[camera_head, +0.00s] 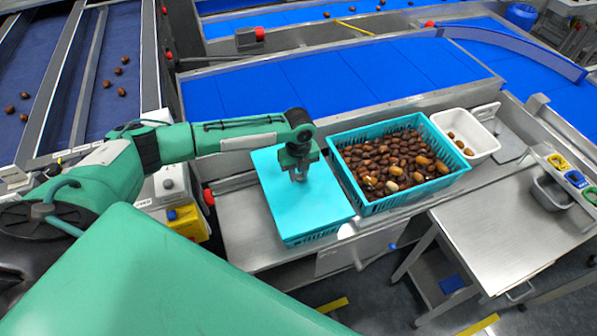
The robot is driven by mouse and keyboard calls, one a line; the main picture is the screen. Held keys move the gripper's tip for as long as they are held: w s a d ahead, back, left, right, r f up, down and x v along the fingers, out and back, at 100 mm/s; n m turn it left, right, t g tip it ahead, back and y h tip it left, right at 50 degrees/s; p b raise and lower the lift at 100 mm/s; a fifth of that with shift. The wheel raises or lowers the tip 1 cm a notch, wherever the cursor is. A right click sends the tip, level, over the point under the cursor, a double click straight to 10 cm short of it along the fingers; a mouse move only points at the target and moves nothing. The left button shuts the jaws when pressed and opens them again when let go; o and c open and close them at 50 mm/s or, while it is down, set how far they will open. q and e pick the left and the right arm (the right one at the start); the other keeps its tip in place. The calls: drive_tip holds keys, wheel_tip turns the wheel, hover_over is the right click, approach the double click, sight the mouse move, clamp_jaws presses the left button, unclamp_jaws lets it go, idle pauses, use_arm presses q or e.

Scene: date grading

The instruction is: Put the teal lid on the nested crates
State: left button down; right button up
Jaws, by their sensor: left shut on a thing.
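The flat teal lid (300,208) lies over the teal nested crates (318,234) on the steel counter, left of the crate full of dates. Only a strip of slotted crate wall shows under the lid's front edge. The lid looks level and lined up with the crates; whether it touches them all round I cannot tell. My left gripper (298,176) points down at the lid's upper middle and is shut on the lid, its fingertips hiding the part they hold. My right gripper is not in view.
A teal crate (373,209) full of dates stands close to the right of the lid. A white tub (483,143) with a few dates is farther right. A blue conveyor (340,82) runs behind. A steel side table (510,235) has clear room at the right.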

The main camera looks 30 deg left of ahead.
use_arm(q)
drive_tip(key=shift+f, duration=0.25)
drive_tip(key=c, duration=0.7)
unclamp_jaws()
drive_tip(key=shift+r, duration=0.1)
wheel_tip(320, 180, up, 7)
drive_tip(key=p, duration=0.6)
drive_tip(key=shift+p, duration=0.3)
